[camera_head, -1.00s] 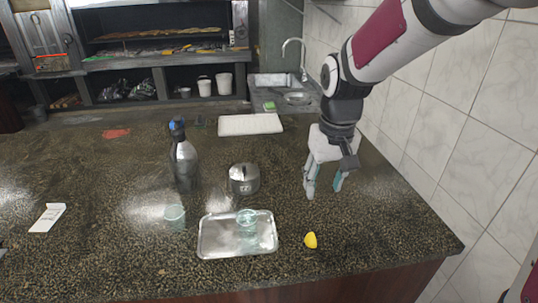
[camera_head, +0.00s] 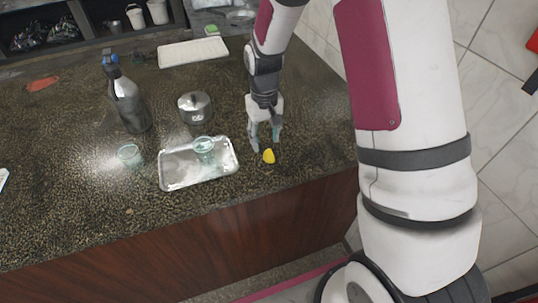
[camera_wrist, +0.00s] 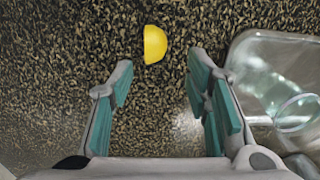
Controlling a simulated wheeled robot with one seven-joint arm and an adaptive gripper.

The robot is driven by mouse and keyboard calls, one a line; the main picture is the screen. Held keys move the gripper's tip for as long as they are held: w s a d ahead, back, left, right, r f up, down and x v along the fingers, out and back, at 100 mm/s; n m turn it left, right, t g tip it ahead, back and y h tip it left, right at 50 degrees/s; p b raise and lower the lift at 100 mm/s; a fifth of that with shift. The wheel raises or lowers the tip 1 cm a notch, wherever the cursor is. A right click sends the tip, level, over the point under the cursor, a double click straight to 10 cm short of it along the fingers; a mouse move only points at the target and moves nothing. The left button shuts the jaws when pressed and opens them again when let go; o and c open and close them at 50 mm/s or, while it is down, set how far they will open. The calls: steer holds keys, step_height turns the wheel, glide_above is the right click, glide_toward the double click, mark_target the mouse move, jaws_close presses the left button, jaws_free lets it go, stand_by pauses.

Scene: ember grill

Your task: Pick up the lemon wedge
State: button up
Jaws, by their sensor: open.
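The yellow lemon wedge (camera_head: 268,156) lies on the dark speckled counter, just right of the metal tray, in the head view. In the wrist view the lemon wedge (camera_wrist: 155,44) lies beyond the fingertips, roughly between the lines of the two fingers. My gripper (camera_head: 266,147) points down beside the wedge in the head view, close to it. In the wrist view my gripper (camera_wrist: 160,75) has its teal-padded fingers spread wide with only bare counter between them. The height of the fingertips above the counter is hard to tell.
A metal tray (camera_head: 170,184) holding a clear glass (camera_head: 205,152) is left of the wedge. Another glass (camera_head: 130,156), a dark bottle (camera_head: 128,102) and a metal pot (camera_head: 195,108) stand further left and back. The counter's front edge is near. Counter right of the wedge is clear.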

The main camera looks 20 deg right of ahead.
mark_target(267, 151)
steer(key=f, duration=0.2)
steer(key=f+p, duration=0.1)
steer(key=f, duration=0.1)
steer(key=shift+s+d+f, duration=0.1)
steer(key=shift+d, duration=0.2)
steer(key=shift+f, duration=0.6)
steer(key=shift+c, duration=0.5)
steer(key=c, duration=0.8)
